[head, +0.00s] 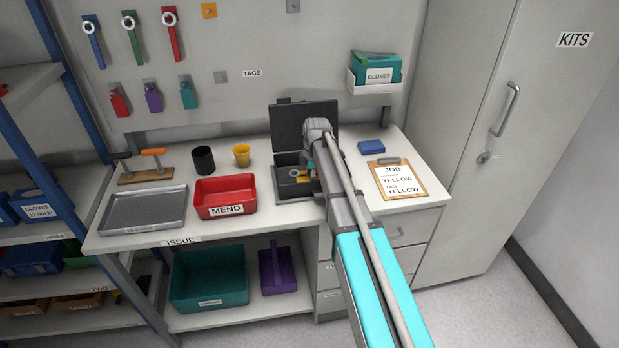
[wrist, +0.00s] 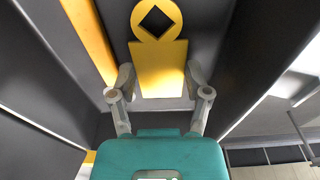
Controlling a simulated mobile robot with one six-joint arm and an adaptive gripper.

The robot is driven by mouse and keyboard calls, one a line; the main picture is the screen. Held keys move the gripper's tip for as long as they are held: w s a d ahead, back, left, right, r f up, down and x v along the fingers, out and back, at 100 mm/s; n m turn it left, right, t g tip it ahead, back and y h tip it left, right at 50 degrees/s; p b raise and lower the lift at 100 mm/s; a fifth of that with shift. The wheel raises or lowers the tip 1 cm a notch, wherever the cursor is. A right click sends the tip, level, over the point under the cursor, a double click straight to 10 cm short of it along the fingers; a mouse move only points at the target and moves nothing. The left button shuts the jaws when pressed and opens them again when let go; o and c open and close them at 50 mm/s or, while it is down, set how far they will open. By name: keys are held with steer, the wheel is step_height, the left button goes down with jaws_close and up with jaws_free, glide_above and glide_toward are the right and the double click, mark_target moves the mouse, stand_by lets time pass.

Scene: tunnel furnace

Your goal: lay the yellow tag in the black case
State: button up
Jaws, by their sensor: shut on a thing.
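My gripper (wrist: 160,75) is shut on the yellow tag (wrist: 160,65), a flat plate with a round head and a dark diamond in it. The fingers press on its two side edges. The black case (head: 284,198) stands open on the bench, with its lid (head: 305,122) upright at the back. My arm reaches down over the right part of the case and hides much of its inside. In the wrist view, dark grey walls (wrist: 265,50) lie around the tag. Whether the tag touches the case floor I cannot tell.
An orange-yellow strip (wrist: 88,38) lies left of the tag in the wrist view. On the bench, a red MEND bin (head: 225,197) is left of the case. A blue block (head: 371,147) and a JOB clipboard (head: 398,180), reading tag yellow, are to the right.

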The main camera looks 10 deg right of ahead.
steer(key=shift+f, duration=0.1)
stand_by(0.3)
steer(key=o, duration=1)
steer(key=shift+r, duration=0.2)
steer(key=shift+r+p, duration=1.85)
steer(key=shift+p, duration=0.15)
step_height(320, 180, up, 5)
steer(key=p, duration=0.5)
steer(key=shift+s, duration=0.1)
